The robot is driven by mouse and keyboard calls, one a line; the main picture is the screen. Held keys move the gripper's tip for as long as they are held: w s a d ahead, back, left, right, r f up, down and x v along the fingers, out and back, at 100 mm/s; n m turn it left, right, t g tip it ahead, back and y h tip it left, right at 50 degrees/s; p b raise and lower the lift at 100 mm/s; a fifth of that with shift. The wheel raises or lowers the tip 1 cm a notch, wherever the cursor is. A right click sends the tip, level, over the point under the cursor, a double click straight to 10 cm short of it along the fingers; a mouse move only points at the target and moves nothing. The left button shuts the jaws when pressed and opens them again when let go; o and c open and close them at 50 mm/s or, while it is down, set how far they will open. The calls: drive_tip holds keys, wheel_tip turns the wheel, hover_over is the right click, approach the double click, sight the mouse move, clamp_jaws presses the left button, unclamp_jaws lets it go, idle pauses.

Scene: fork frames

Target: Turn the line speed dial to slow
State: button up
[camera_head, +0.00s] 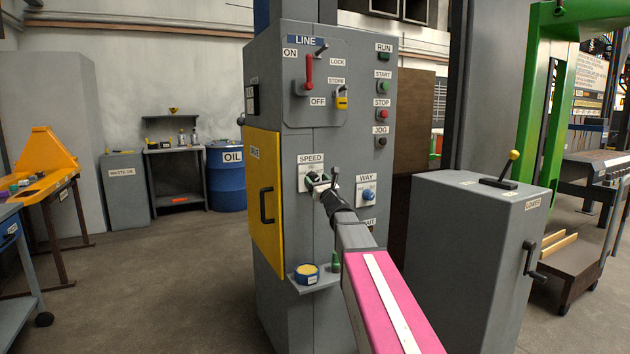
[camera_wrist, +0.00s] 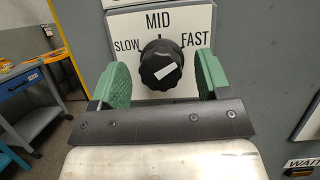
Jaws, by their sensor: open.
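The line speed dial (camera_wrist: 158,62) is a round black ridged knob with a white bar on its face. It sits on a white label plate (camera_wrist: 116,24) reading SLOW at left, MID at top and FAST at right. The white bar slants up to the right, towards the FAST side. My gripper (camera_wrist: 162,75) is open, with one green pad left and one right of the dial. Gaps show between pads and knob, so I see no grip. In the head view my gripper (camera_head: 320,183) is at the SPEED plate (camera_head: 311,160) and mostly hides the dial.
On the same grey cabinet are a blue WAY knob (camera_head: 369,194), a red line lever (camera_head: 309,72) and several push buttons. A yellow door (camera_head: 265,205) is at left. A small shelf (camera_head: 318,284) with a yellow-topped tin (camera_head: 307,273) is below.

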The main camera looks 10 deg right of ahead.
drive_tip(key=shift+x, duration=0.8)
drive_tip(key=c, duration=0.9)
